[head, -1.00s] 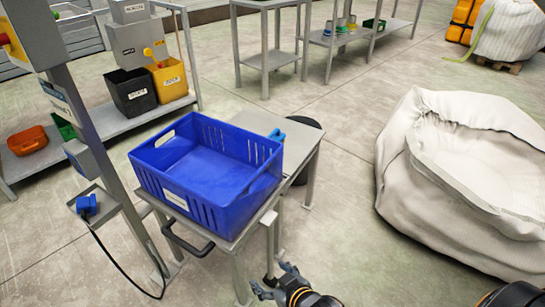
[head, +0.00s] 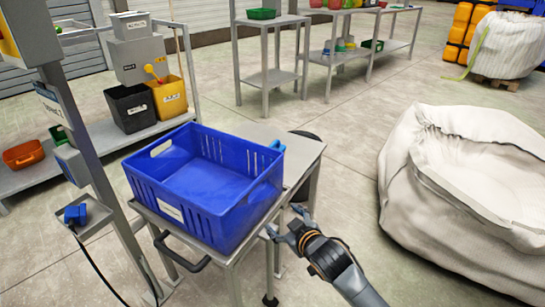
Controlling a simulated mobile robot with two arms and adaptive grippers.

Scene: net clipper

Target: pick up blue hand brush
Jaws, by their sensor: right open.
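A small blue object (head: 278,146), which may be the blue hand brush, shows just past the right rim of a blue crate (head: 213,212). The crate hides most of it, so its full shape cannot be told. It seems to rest on the grey table (head: 302,148) under the crate. My right gripper (head: 284,224) is open and empty. It is beside the table's right front side, in front of and below the blue object, apart from it. My left gripper is not in view.
A grey post with a small tray (head: 98,216) holding a blue corded device (head: 75,214) stands left of the crate. A large white bag (head: 400,185) is at right. Floor between table and bag is open.

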